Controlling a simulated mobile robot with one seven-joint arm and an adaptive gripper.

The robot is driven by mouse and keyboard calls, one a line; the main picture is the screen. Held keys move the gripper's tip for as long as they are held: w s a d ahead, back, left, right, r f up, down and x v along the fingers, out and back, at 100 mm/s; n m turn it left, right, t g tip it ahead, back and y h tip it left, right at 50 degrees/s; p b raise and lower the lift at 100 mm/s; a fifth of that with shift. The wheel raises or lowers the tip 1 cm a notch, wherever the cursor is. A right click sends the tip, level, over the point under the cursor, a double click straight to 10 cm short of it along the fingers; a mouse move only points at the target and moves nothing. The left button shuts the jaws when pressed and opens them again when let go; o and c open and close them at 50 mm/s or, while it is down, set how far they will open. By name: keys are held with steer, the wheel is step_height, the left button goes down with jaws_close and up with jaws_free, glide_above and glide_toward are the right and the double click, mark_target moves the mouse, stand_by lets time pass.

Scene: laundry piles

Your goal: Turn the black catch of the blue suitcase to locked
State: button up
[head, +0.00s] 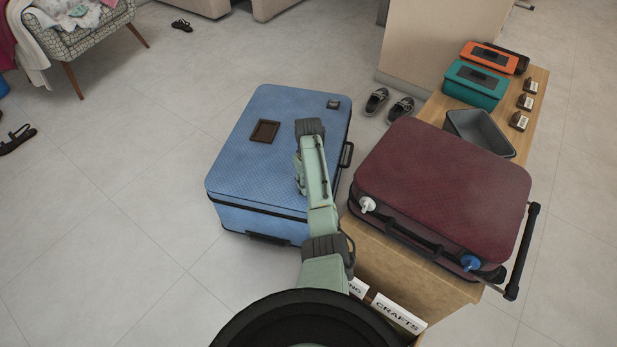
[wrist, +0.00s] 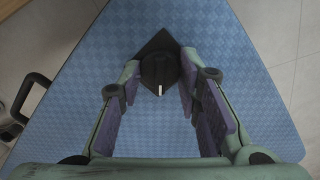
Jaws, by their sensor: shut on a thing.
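The blue suitcase (head: 262,165) lies flat on the floor, and its textured blue top fills much of the wrist view (wrist: 235,75). The black catch (wrist: 158,67) is a round knob on a dark diamond-shaped plate. A short white mark on it points toward the bottom of the wrist view. My gripper (wrist: 160,76) is shut on the knob, with one finger at its left and one at its right. In the head view my arm reaches over the suitcase top and hides the catch.
A maroon suitcase (head: 445,185) with a white knob and a blue knob lies on a wooden bench (head: 432,107), close right of my arm. A brown square frame (head: 265,131) and a small grey badge (head: 333,104) are on the blue top.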

steer(key=m+p, duration=0.2)
steer(key=m, duration=0.2)
steer(key=shift+s+a+m, duration=0.1)
steer(key=shift+m, duration=0.2)
steer(key=shift+m+p, duration=0.85)
steer(key=shift+m, duration=1.35)
steer(key=o, duration=1.2)
steer(key=shift+c, duration=0.2)
step_height(320, 180, up, 12)
